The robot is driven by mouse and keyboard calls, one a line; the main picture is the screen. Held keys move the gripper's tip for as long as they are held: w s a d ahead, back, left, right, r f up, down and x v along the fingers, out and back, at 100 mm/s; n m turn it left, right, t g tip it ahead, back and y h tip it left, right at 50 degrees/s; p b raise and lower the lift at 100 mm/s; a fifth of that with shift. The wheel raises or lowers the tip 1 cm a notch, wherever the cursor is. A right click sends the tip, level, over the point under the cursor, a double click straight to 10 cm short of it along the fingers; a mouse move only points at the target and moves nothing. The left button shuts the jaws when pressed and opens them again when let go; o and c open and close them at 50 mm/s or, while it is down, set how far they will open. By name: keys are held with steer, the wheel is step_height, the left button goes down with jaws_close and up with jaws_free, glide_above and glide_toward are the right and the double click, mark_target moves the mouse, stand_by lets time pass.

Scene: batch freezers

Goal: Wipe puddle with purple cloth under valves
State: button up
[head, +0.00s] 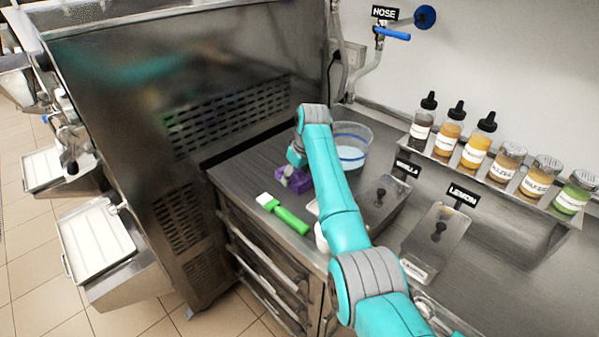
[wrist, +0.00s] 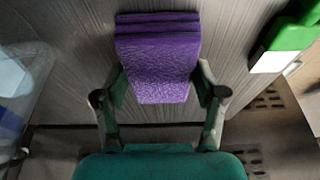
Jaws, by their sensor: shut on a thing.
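The purple cloth (wrist: 158,65) is a folded, thick pad between the two fingers of my gripper (wrist: 160,95) in the wrist view. The fingers press on its left and right sides. In the head view the purple cloth (head: 304,187) shows at the gripper (head: 290,176), low over the grey counter beside the dark machine; I cannot tell whether it touches the counter. I cannot make out a puddle in either view.
A clear tub (head: 352,158) stands just right of the gripper, partly behind my arm. A green-handled scraper (head: 285,214) lies near the counter's front edge. Lidded pans (head: 436,245) and a bottle rack (head: 490,170) fill the right. The machine's vented wall (head: 230,115) bounds the left.

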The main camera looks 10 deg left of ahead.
mark_target(280, 190)
steer(key=shift+s+a+f, duration=0.15)
steer(key=shift+s+a, duration=0.65)
steer(key=shift+s, duration=0.3)
steer(key=shift+s+a+f, duration=0.15)
steer(key=shift+s+a, duration=0.65)
steer(key=shift+s, duration=0.25)
steer(key=shift+r, duration=0.15)
steer(key=shift+w+r, duration=0.1)
steer(key=shift+r, duration=2.9)
step_height(280, 190, up, 3)
